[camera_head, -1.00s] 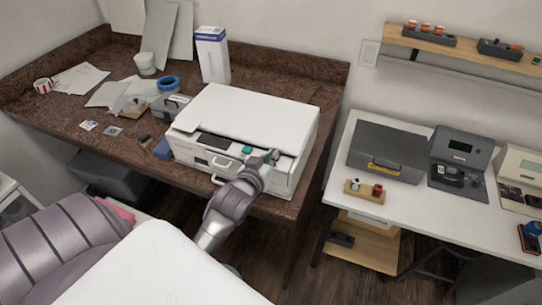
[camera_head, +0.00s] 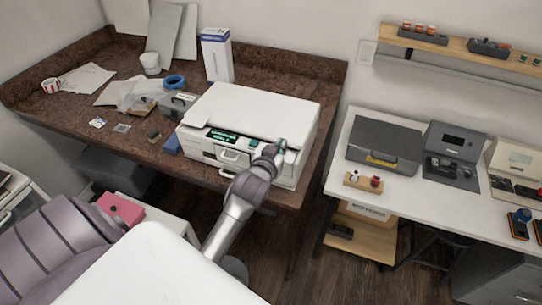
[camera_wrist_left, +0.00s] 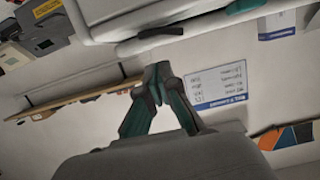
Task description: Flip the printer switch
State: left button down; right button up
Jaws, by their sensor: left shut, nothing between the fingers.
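The white printer (camera_head: 262,112) stands on the brown desk. Its front panel display (camera_head: 222,136) glows green with text. Part of the printer's white body (camera_wrist_left: 140,12) shows at the top of that view. My right gripper is not in view.
The brown desk (camera_head: 60,113) also holds a blue tape roll (camera_head: 174,82), a white box (camera_head: 217,55) and papers. A white table (camera_head: 398,198) with a grey case (camera_head: 385,146) and devices stands at right, across a gap. A shelf (camera_head: 455,48) hangs above it.

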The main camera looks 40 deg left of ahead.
pick_arm(q)
jog(key=r+b+v, duration=0.1)
jog(key=b+v, duration=0.2)
jog(key=v, duration=0.8)
jog(key=shift+w+d+r, duration=0.3)
jog(key=shift+d, duration=0.05)
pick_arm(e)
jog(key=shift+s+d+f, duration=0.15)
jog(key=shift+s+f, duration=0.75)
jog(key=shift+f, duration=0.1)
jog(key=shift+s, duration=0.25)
